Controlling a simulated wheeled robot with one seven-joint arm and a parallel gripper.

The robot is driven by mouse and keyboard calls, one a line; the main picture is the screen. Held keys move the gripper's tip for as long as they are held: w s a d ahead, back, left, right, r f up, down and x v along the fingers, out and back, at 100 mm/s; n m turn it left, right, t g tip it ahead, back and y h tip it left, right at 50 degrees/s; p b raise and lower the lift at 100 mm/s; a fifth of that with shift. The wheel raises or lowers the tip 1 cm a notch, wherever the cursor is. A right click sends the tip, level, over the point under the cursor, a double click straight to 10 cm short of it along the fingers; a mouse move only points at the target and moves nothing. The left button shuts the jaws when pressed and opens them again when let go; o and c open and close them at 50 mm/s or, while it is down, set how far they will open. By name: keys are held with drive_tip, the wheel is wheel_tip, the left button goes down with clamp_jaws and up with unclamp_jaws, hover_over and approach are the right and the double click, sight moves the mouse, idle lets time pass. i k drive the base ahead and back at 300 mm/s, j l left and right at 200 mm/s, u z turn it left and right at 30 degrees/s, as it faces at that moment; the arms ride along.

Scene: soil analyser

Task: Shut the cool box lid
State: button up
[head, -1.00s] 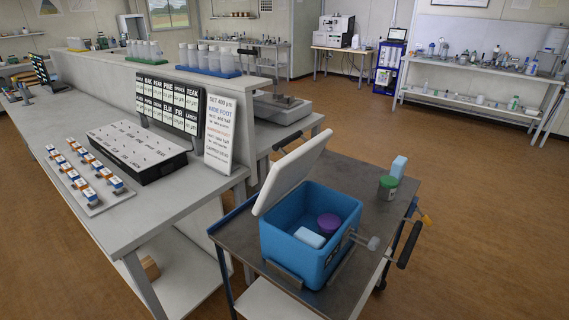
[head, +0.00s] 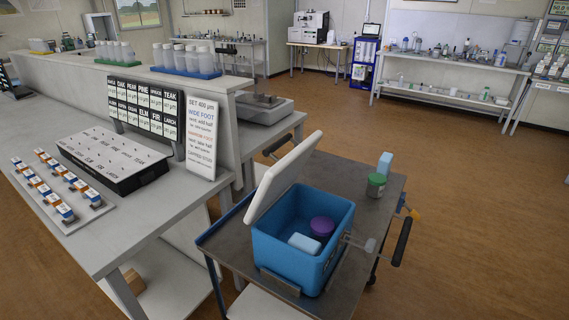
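The blue cool box (head: 287,262) stands on a dark-topped cart (head: 232,248). Inside the box are a purple-lidded round container (head: 322,226) and a pale blue-white block (head: 304,243). My gripper is not in view.
A green-lidded jar (head: 376,185) and a light blue block (head: 385,163) stand on the cart's far right. A black-gripped handle (head: 402,242) sticks out at its right. The workbench (head: 120,222) is close on the left. Floor to the right is clear.

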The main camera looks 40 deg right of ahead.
sight(279, 177)
drive_tip(key=i+j+z, duration=0.5)
drive_tip(key=j+z, duration=0.2)
drive_tip(key=j, duration=0.2)
drive_tip(key=i, duration=0.05)
